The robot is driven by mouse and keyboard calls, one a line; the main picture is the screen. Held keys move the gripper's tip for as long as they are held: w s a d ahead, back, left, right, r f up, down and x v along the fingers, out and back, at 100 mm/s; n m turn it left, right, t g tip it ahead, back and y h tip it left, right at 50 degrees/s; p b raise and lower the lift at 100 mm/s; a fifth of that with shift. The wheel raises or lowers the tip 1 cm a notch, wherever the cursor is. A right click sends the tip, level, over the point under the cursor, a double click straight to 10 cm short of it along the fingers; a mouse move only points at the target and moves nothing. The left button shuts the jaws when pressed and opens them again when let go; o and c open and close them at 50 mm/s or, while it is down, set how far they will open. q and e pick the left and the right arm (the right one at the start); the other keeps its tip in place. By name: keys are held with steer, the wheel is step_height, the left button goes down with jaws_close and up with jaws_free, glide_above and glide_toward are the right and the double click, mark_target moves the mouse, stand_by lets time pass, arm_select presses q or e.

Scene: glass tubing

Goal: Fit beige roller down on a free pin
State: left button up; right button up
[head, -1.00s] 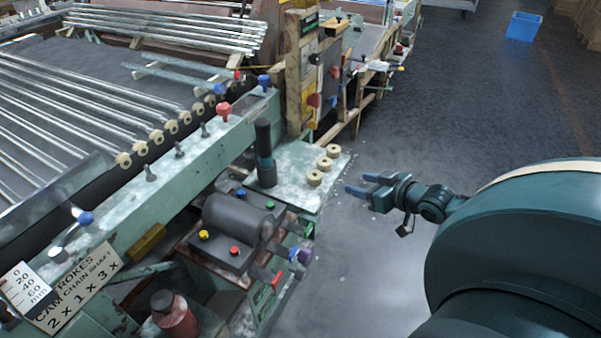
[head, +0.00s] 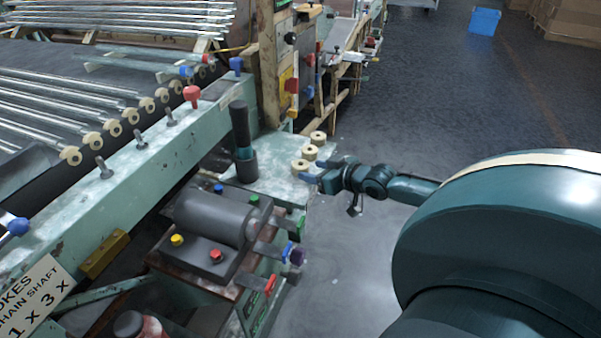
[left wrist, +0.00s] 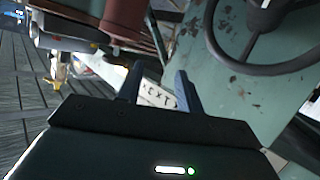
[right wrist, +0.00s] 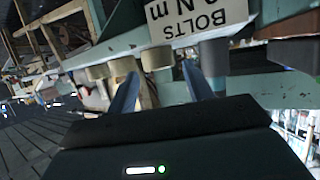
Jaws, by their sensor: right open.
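Three beige rollers stand on the pale green side plate in the head view: a far one (head: 318,137), a middle one (head: 309,152) and a near one (head: 300,166). My right gripper (head: 317,169) is open at the plate's right edge, its blue fingertips close to the near roller; contact cannot be told. In the right wrist view, a roller (right wrist: 157,58) shows beyond the open fingers. Bare pins stand on the green rail, including a near pin (head: 104,168), a middle pin (head: 140,140) and a far pin (head: 171,118). My left gripper (left wrist: 158,85) is open and empty.
A dark upright handle (head: 241,135) stands on the plate between the rollers and the rail. A red knob (head: 191,95) and a blue knob (head: 236,65) rise from the rail. A grey motor housing (head: 213,215) is in front.

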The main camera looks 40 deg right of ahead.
mark_target(305, 166)
steer(key=shift+w+f, duration=0.15)
steer(key=shift+w, duration=0.25)
steer(key=b+x, duration=0.2)
steer(key=x, duration=0.2)
steer(key=shift+w+d, duration=0.15)
steer(key=shift+w, duration=0.05)
steer(key=shift+w+b, duration=0.35)
steer(key=shift+w, duration=0.05)
steer(key=shift+c, duration=1.4)
arm_select(q)
steer(key=shift+f+m, duration=0.3)
steer(key=shift+f, duration=0.35)
arm_select(e)
steer(key=c, duration=0.4)
